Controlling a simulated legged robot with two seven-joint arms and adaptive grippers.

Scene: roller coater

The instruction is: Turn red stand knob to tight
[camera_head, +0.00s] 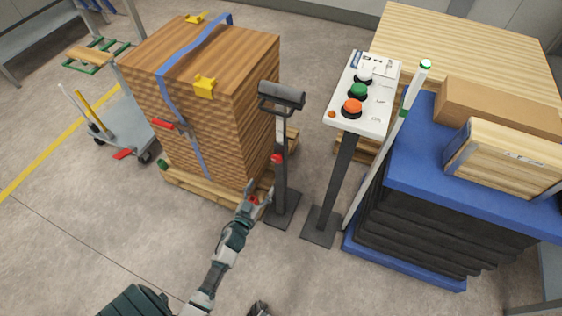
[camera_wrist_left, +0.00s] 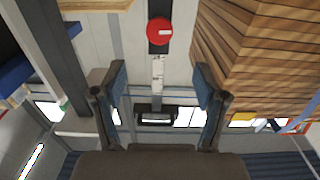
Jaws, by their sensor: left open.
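The stand is a dark post with a black roller head (camera_head: 282,95) on top and a flat base plate (camera_head: 284,209). Its red knob (camera_head: 277,158) sits partway down the post. In the left wrist view the round red knob (camera_wrist_left: 157,31) faces me, with a white mark, ahead of the fingertips and between their lines. My left gripper (camera_head: 258,193) is open and empty, near the lower post, apart from the knob. It also shows in the left wrist view (camera_wrist_left: 160,70). A dark tip at the bottom edge (camera_head: 260,308) may be my right gripper; its state is unclear.
A strapped wooden-panel stack (camera_head: 195,100) stands on a pallet left of the stand. A button panel (camera_head: 364,95) on a post stands at right. A blue-topped cart (camera_head: 420,170) is further right. A trolley (camera_head: 128,130) is far left. Floor is clear at front left.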

